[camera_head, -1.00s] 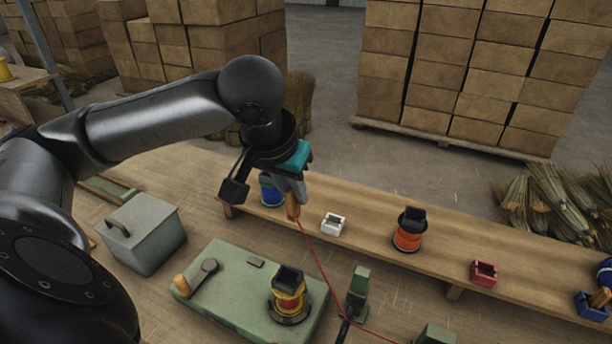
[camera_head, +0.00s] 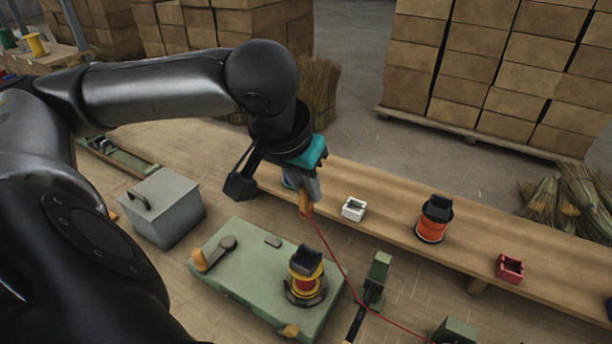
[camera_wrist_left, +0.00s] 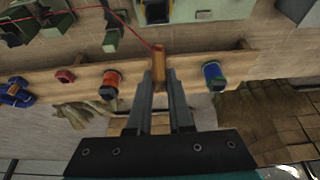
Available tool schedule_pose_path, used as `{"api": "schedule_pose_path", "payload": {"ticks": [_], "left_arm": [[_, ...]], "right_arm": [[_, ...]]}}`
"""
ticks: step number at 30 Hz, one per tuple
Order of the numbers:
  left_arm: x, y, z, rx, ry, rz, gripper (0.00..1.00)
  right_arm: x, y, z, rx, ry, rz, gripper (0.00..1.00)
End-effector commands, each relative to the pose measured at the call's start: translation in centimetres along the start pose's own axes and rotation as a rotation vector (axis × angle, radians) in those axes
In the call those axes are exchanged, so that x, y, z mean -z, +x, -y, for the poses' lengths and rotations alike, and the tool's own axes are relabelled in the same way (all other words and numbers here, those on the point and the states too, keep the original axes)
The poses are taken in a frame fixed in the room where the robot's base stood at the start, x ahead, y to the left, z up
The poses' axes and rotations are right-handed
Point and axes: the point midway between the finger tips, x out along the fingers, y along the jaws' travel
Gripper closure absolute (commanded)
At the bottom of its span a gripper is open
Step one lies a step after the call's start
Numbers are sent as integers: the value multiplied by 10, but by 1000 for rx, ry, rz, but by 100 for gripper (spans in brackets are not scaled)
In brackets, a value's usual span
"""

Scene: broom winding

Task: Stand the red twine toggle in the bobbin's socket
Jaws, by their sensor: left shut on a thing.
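My left gripper (camera_head: 304,196) is shut on the wooden orange-brown toggle (camera_head: 306,209) with red twine on its end. In the left wrist view the toggle (camera_wrist_left: 160,64) stands out between the two fingertips (camera_wrist_left: 160,80). The red twine (camera_head: 337,262) runs from the toggle down and right past the machine. The bobbin (camera_head: 305,286), wound in yellow and red, stands on the green machine base (camera_head: 262,300). Its dark socket (camera_head: 307,261) is on top, below the gripper in the picture and apart from the toggle. My right gripper is in neither view.
A white holder (camera_head: 353,209), an orange spool (camera_head: 434,219) and a red holder (camera_head: 509,268) stand on the bench strip behind. A blue spool (camera_wrist_left: 213,76) is beside the gripper. A green post (camera_head: 377,277), a crank (camera_head: 216,252) and a grey box (camera_head: 163,207) stand nearby.

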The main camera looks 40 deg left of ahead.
Motion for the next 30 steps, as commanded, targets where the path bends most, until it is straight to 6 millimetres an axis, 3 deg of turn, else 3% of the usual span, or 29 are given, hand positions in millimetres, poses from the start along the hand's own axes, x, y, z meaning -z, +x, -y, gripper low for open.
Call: {"api": "schedule_pose_path", "payload": {"ticks": [30], "left_arm": [[-24, 59, 0, 1, 0, 0, 100]], "right_arm": [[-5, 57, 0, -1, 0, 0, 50]]}}
